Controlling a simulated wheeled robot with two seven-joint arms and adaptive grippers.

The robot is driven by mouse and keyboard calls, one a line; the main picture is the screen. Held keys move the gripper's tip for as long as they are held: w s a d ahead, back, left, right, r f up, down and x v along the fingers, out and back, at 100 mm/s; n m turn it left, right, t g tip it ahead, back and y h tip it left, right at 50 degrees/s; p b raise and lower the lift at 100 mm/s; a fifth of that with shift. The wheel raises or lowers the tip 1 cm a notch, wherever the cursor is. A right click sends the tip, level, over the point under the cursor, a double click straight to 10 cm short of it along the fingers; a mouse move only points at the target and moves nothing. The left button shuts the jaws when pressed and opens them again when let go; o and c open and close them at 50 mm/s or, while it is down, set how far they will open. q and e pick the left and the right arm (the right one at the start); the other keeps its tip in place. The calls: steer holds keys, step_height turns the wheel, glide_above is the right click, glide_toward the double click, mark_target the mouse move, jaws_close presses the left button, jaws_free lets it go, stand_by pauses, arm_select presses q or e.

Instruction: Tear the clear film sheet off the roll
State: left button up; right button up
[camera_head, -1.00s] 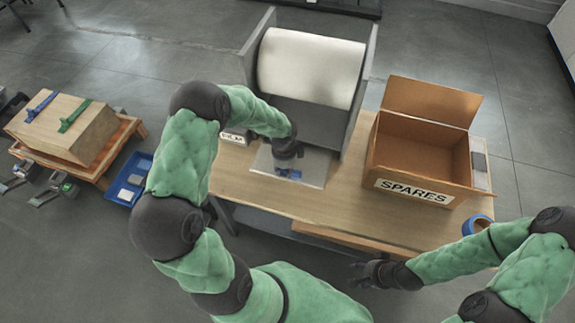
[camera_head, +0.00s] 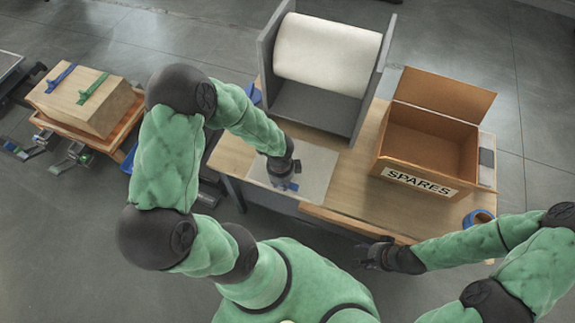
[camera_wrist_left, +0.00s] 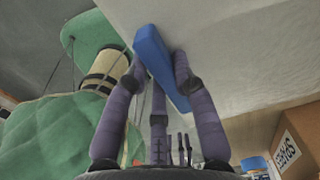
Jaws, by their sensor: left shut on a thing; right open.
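The white roll (camera_head: 328,50) sits between the grey side plates of its stand. The clear film sheet (camera_head: 318,170), pale grey, lies flat on the table in front of the stand and reaches the table's front edge. It also fills the upper part of the left wrist view (camera_wrist_left: 240,50). My left gripper (camera_head: 286,184) is over the sheet's front part. It is shut on a blue bar (camera_wrist_left: 158,65), seen between its fingers along the sheet's edge. Whether the sheet joins the roll is hard to see. My right gripper (camera_head: 372,254) is open and empty, in front of the table.
An open cardboard box marked SPARES (camera_head: 425,150) stands on the right of the table (camera_head: 345,205). A blue ring-shaped thing (camera_head: 480,217) is at the table's right front corner.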

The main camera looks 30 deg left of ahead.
arm_select(q)
steer(key=s+d+b, duration=0.1)
steer(key=s+d, duration=0.2)
steer(key=s, duration=1)
steer(key=shift+s+d+r, duration=0.15)
steer(key=shift+s+r, duration=0.05)
steer(key=shift+s, duration=0.15)
stand_by(1.8)
step_height(320, 180, up, 8)
steer(key=s+p, duration=0.2)
steer(key=p, duration=0.4)
steer(key=shift+d, duration=0.25)
stand_by(0.4)
